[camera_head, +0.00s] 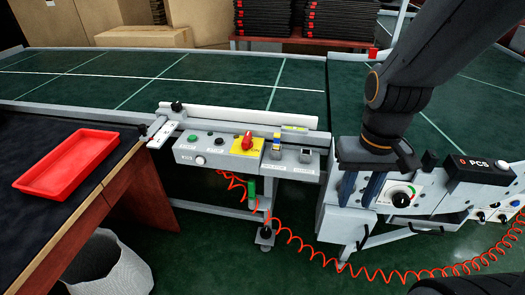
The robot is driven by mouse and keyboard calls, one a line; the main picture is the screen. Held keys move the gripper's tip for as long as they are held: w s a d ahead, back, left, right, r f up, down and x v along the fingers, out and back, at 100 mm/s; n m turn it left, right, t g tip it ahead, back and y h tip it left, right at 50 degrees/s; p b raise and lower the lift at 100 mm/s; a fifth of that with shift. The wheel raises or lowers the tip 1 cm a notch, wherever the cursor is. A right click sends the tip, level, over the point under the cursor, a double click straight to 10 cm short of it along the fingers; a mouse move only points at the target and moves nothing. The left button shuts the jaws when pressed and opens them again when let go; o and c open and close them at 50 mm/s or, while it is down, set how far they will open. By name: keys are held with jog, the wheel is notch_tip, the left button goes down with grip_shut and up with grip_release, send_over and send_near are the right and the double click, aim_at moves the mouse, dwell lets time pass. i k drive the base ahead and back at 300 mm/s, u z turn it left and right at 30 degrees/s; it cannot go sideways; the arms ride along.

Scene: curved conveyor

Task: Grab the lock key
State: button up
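I cannot clearly make out a lock key. The grey control box (222,168) in the middle carries a red rotary switch (247,141) on a yellow plate and a small blue-and-yellow part (276,144) to its right. Whether either of these is the lock key, I cannot tell. My gripper (360,190) points down at the right, in front of the grey machine panel and to the right of the control box. Its two dark blue fingers are apart, with nothing visible between them.
A red tray (68,164) lies on the dark table (30,226) at the left, above a white bin (108,265). The green conveyor (150,85) runs behind. A coiled orange cable (300,246) hangs below the box. A dial (401,199) is close right of my gripper.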

aim_at(277, 136)
jog(key=u, duration=0.9)
jog(key=i, duration=0.6)
jog(key=z, duration=0.6)
